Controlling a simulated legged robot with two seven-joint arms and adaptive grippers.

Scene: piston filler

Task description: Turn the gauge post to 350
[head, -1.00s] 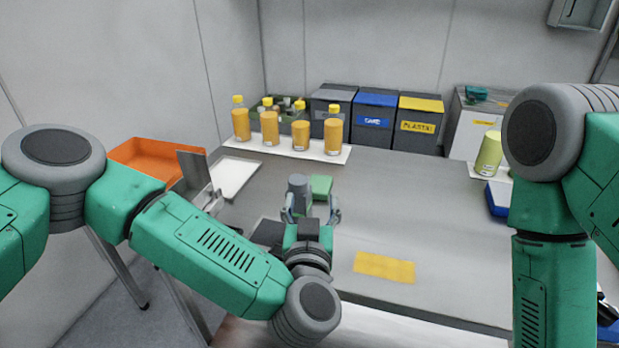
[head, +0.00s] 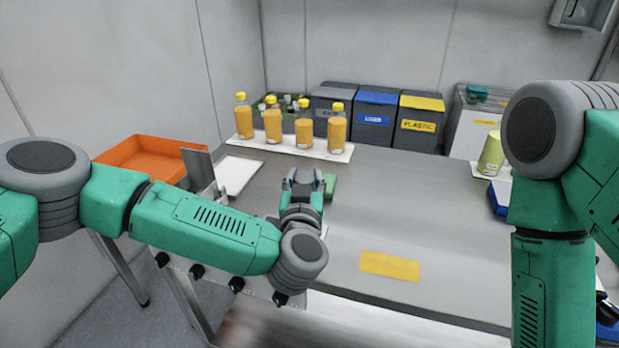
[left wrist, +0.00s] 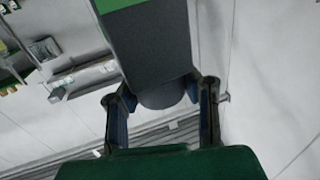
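The likely gauge post is a dark grey block with a rounded lower end (left wrist: 160,92) and a green part above it, seen in the left wrist view. My left gripper (head: 304,182) is over the steel worktop in the head view, and hides most of what is in front of it. In the left wrist view its two fingers (left wrist: 162,105) stand on either side of the rounded end, with visible gaps. A green block (head: 330,186) shows just right of the gripper in the head view. No scale or reading is legible. My right gripper is not in view.
Several orange bottles (head: 272,125) stand on a white tray (head: 252,143) at the back. Bins (head: 374,120) are behind. An orange tray (head: 150,155) is at left, a yellow patch (head: 390,266) in front. Black knobs (head: 236,285) line the front panel. The worktop's middle right is clear.

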